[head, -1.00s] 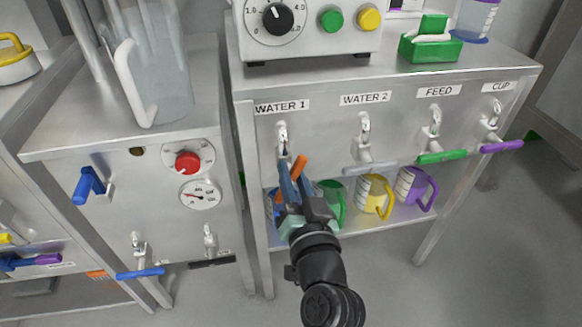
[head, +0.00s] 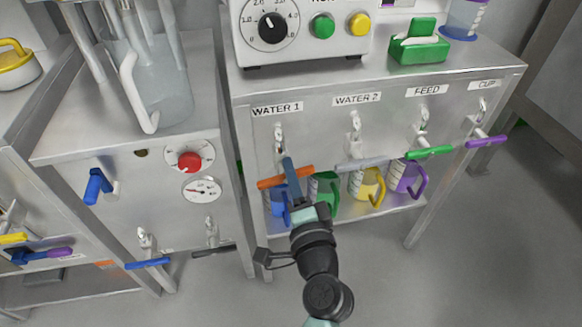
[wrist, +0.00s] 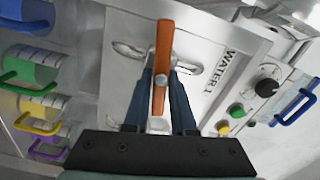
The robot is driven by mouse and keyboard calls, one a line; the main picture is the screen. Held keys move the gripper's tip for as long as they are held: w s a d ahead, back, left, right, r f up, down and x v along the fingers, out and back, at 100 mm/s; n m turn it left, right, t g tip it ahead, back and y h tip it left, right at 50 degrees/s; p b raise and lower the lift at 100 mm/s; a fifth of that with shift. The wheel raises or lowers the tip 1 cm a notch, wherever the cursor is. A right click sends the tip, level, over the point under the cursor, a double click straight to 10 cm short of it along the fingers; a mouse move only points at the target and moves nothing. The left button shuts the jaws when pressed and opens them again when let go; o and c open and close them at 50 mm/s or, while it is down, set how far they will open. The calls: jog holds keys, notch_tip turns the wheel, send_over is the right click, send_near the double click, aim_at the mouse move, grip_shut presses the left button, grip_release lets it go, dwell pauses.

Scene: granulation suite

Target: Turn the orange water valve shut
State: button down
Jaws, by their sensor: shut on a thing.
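The orange valve handle (head: 285,177) sits under the WATER 1 label (head: 277,110) on the bench front. In the head view it lies crosswise, nearly level, its right end a little higher. In the wrist view the orange handle (wrist: 163,65) runs up the picture between my fingers. My gripper (head: 291,172) reaches up from below and is shut on the handle near its middle. My gripper also shows in the wrist view (wrist: 161,85), with a blue finger on each side of the handle. The valve body behind is partly hidden.
To the right are the grey WATER 2 handle (head: 366,164), green FEED handle (head: 429,152) and purple CUP handle (head: 486,141). Several jugs, among them a green one (head: 324,190) and a yellow one (head: 368,185), stand on the shelf close below. Open floor lies in front.

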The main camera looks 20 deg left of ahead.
jog(key=shift+m+p, duration=0.4)
jog(key=shift+m, duration=0.7)
jog(key=shift+f, duration=0.1)
jog(key=c, duration=0.8)
grip_release()
jog(key=shift+o, duration=0.2)
jog(key=p+v, duration=0.1)
jog(key=v, duration=1.2)
